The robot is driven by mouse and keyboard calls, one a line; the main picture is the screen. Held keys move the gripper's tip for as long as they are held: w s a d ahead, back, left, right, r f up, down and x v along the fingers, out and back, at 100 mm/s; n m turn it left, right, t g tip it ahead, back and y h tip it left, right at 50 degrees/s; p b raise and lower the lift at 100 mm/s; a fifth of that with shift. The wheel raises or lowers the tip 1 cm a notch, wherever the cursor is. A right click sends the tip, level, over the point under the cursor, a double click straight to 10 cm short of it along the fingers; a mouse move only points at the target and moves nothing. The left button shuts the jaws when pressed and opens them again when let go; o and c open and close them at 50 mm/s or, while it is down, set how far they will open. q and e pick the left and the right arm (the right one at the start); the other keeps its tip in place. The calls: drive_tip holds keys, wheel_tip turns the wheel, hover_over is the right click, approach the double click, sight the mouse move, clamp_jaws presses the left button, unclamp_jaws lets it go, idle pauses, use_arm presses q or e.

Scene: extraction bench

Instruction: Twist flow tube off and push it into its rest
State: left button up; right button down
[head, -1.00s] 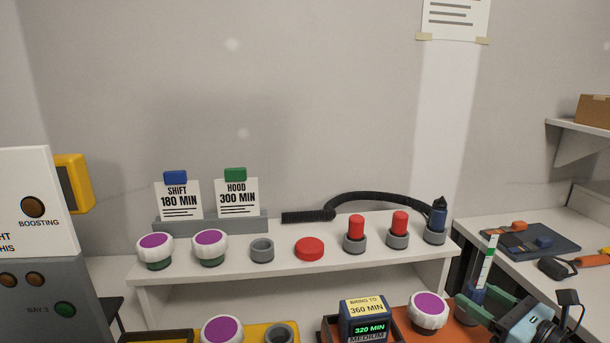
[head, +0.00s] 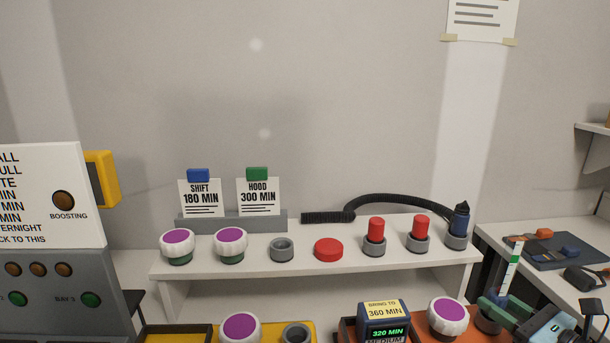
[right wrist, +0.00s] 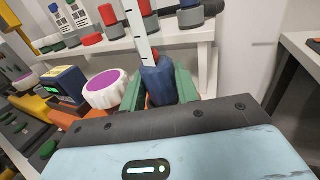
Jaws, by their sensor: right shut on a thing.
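The flow tube (head: 513,262) is a slim white tube with a green band and a blue base, leaning slightly in the head view. My right gripper (head: 496,303) has its green fingers shut on the tube's blue base (right wrist: 158,82). A dark grey round holder (head: 487,321) shows just below the blue base. I cannot tell whether the base still sits in it. In the right wrist view the tube's white scale (right wrist: 138,30) rises between the fingers. My left gripper is out of view.
A white shelf (head: 330,270) behind carries purple-topped knobs, an empty grey ring (head: 282,250), a red cap (head: 328,249), red plugs in grey cups and a dark hose (head: 400,202). A purple-topped knob (head: 447,316) and a timer box (head: 383,321) stand left of the gripper.

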drive_tip(key=n+g+y+b, duration=0.1)
drive_tip(key=y+b, duration=0.1)
drive_tip(key=n+g+y+b, duration=0.2)
drive_tip(key=shift+w+d+f+n+y+b, duration=0.1)
drive_tip(key=shift+d+f+n+y+b, duration=0.05)
drive_tip(key=shift+f+n+y+b, duration=0.2)
drive_tip(key=shift+n+g+y+b, duration=0.3)
drive_tip(key=shift+n+g+y, duration=0.6)
drive_tip(key=shift+g, duration=0.3)
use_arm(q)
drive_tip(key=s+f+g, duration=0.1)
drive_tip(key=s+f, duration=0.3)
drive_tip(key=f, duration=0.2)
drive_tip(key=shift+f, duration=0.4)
use_arm(e)
drive_tip(key=shift+n+g+y, duration=0.35)
drive_tip(key=shift+g, duration=0.15)
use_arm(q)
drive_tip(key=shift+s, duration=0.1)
use_arm(e)
drive_tip(key=c, duration=0.9)
unclamp_jaws()
drive_tip(key=shift+c, duration=0.2)
drive_tip(key=shift+r, duration=0.1)
